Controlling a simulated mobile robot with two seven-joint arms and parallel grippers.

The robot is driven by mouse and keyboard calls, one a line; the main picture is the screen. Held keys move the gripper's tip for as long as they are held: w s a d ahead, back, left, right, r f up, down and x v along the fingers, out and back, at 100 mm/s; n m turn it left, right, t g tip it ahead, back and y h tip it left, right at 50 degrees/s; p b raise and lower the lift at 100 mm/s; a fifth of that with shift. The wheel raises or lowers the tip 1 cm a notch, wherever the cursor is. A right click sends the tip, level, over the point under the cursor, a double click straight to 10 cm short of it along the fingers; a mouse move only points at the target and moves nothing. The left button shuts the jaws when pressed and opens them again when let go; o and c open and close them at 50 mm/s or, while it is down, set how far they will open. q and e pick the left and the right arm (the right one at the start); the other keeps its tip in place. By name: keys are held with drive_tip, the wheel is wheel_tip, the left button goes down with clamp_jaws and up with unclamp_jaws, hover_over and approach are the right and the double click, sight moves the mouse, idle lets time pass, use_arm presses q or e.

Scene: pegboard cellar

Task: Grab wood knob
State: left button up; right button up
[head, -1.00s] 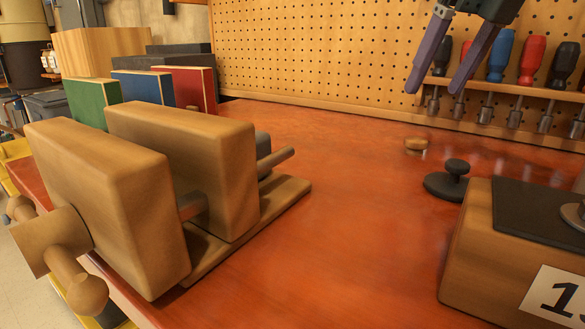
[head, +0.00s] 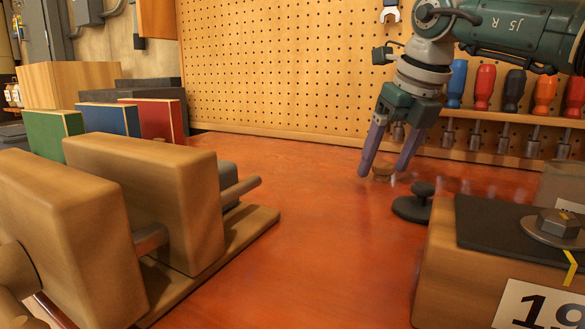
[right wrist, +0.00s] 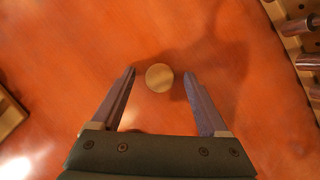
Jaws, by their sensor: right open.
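The wood knob (head: 383,171) is a small round light-brown piece standing on the red-brown bench top, near the pegboard. In the right wrist view the wood knob (right wrist: 159,77) shows from above as a round disc. My right gripper (head: 383,172) is open and points down at the knob, with its purple-grey fingers on either side. In the right wrist view my right gripper (right wrist: 159,73) has a finger to the left and one to the right of the knob, with gaps between. My left gripper is not in view.
A black knob (head: 418,202) stands just in front and right of the wood knob. A wooden block with a black pad (head: 440,270) is at front right. A wooden vise (head: 160,190) fills the left. Screwdrivers (head: 483,88) hang in a rack behind.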

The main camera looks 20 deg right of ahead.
drive_tip(key=shift+c, duration=0.4)
clamp_jaws()
drive_tip(key=shift+r, duration=0.15)
